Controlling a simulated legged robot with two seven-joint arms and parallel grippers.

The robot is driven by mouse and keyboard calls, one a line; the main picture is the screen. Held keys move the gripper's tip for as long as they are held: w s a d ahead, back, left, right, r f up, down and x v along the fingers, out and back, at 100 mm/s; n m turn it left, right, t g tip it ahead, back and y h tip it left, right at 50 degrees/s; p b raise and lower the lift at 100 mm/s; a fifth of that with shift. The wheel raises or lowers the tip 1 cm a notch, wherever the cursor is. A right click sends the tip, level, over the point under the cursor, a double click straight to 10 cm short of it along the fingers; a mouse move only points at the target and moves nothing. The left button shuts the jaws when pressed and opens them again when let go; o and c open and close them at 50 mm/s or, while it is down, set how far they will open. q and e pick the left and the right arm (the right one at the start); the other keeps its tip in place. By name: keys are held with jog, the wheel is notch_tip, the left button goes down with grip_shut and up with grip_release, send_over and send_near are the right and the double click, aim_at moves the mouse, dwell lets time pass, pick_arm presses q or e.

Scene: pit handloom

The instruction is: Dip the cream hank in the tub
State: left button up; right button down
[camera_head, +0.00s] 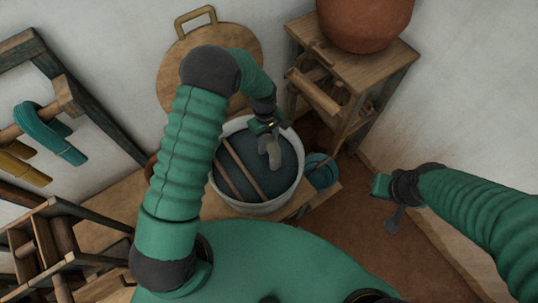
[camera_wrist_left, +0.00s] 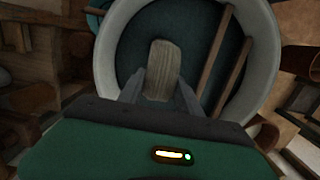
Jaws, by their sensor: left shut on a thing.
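The tub (camera_head: 262,208) is a pale round vessel holding dark blue liquid (camera_head: 284,178). Its rim also shows in the left wrist view (camera_wrist_left: 262,75). My left gripper (camera_head: 266,127) is over the tub's far part, shut on the cream hank (camera_head: 273,153), which hangs down from the fingers. In the left wrist view the hank (camera_wrist_left: 162,68) stands out between the fingers against the dark liquid; I cannot tell whether its lower end touches it. My right gripper (camera_head: 391,203) is away to the right, over the floor; its finger opening is unclear.
Two wooden sticks (camera_head: 243,168) lie across the tub's left part. A blue bowl (camera_head: 321,172) is at its right. A round wooden lid (camera_head: 180,60) leans behind. A small table (camera_head: 350,62) bears a terracotta pot (camera_head: 365,20). A rack at left carries a teal hank (camera_head: 48,132).

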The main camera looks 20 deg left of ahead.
pick_arm(q)
notch_tip(320, 180, up, 19)
jog(key=p, duration=1.4)
jog(key=shift+a+f, duration=0.1)
jog(key=shift+f, duration=0.05)
dwell(0.5)
